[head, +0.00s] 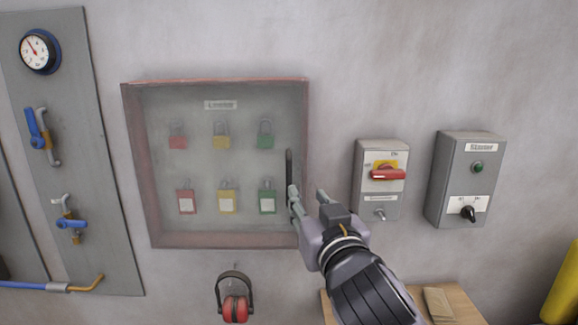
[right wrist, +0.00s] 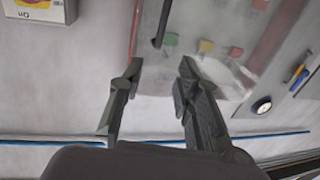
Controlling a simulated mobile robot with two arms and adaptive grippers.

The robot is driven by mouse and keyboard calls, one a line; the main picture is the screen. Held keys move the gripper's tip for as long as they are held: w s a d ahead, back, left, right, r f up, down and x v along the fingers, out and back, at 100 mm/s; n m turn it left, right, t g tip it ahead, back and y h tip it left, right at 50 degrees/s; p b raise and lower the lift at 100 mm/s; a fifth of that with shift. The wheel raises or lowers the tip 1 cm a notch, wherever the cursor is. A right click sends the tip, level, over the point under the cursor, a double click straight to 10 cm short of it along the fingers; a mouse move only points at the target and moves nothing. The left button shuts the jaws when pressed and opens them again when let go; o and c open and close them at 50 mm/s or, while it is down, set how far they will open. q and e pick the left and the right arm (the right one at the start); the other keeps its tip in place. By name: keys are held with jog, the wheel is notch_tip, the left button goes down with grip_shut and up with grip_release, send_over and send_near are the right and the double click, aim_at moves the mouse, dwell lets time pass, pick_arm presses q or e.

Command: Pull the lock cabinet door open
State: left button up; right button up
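The lock cabinet (head: 136,165) hangs on the wall with a reddish frame and a clear, hazy door (head: 245,162) that looks shut. Coloured padlocks show behind the door, several with white tags. The dark upright door handle (head: 289,168) is at the door's right side. My right gripper (head: 308,192) is open and empty near the handle's lower end, one finger overlapping it in the head view. In the right wrist view the handle (right wrist: 162,25) lies beyond the fingertips (right wrist: 160,68), between their lines; contact cannot be told. My left gripper is not in view.
Right of the cabinet are a grey switch box with a red rotary handle (head: 388,174) and a starter box (head: 468,180). Red ear defenders (head: 235,300) hang below. A gauge and valve panel (head: 75,180) is at left. A wooden surface (head: 462,306) is at lower right.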

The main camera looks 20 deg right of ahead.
aim_at(290, 169)
jog(key=w+p, duration=0.1)
jog(key=w, duration=0.4)
jog(key=w+d+p, duration=0.1)
jog(key=w+p, duration=0.1)
jog(key=w, duration=0.3)
jog(key=w+p, duration=0.1)
jog(key=w, duration=0.4)
jog(key=shift+d+p, duration=0.15)
jog(key=shift+p, duration=0.25)
jog(key=shift+w, duration=0.7)
grip_shut()
